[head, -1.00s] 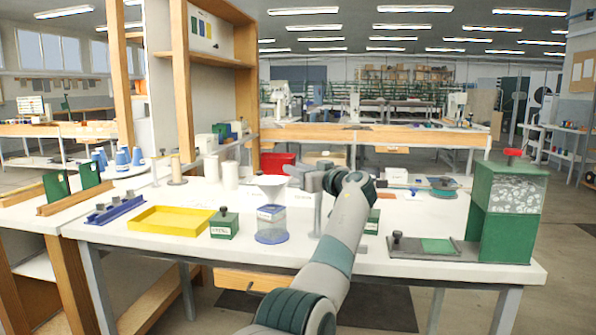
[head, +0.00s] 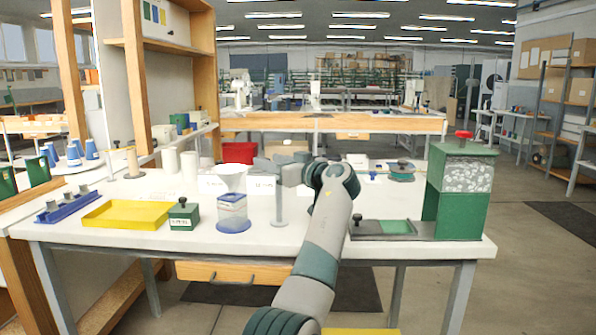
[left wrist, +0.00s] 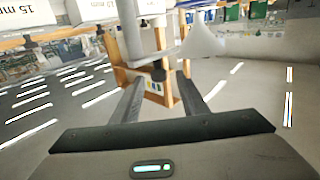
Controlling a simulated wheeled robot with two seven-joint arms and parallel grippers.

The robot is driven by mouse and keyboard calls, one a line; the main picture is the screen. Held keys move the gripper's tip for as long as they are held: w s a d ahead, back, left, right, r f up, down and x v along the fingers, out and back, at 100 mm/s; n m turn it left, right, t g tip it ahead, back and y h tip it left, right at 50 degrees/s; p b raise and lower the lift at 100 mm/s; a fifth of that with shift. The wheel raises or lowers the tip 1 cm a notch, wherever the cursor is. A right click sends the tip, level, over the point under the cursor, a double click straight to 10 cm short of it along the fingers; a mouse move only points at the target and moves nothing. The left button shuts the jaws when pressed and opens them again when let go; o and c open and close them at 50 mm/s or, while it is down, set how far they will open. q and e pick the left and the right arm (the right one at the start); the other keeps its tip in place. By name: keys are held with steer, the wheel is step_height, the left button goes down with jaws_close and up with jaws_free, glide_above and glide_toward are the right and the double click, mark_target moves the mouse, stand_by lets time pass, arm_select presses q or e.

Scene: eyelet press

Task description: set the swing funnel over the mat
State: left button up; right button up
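The white swing funnel (head: 232,176) sits over a clear container with a blue base (head: 233,213), left of a grey post (head: 279,207). A green mat (head: 397,227) lies in a grey tray beside the green press-like box, well right of the funnel. My left gripper (head: 270,165) is just right of the funnel, near the top of the post. In the left wrist view, which is upside down, my left gripper's fingers (left wrist: 160,85) are apart, with a dark knob (left wrist: 157,72) beyond or between them; no grasp shows. The funnel also shows there (left wrist: 201,44). My right gripper is out of view.
A green box with a clear window (head: 463,190) and red knob stands at the table's right end. A yellow tray (head: 127,215), a small green box (head: 184,214) and a blue rack (head: 66,206) are on the left. My left forearm crosses the table's front edge.

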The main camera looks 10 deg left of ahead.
arm_select(q)
steer(key=v, duration=1)
steer(key=shift+s+d, duration=0.15)
steer(key=shift+d, duration=0.05)
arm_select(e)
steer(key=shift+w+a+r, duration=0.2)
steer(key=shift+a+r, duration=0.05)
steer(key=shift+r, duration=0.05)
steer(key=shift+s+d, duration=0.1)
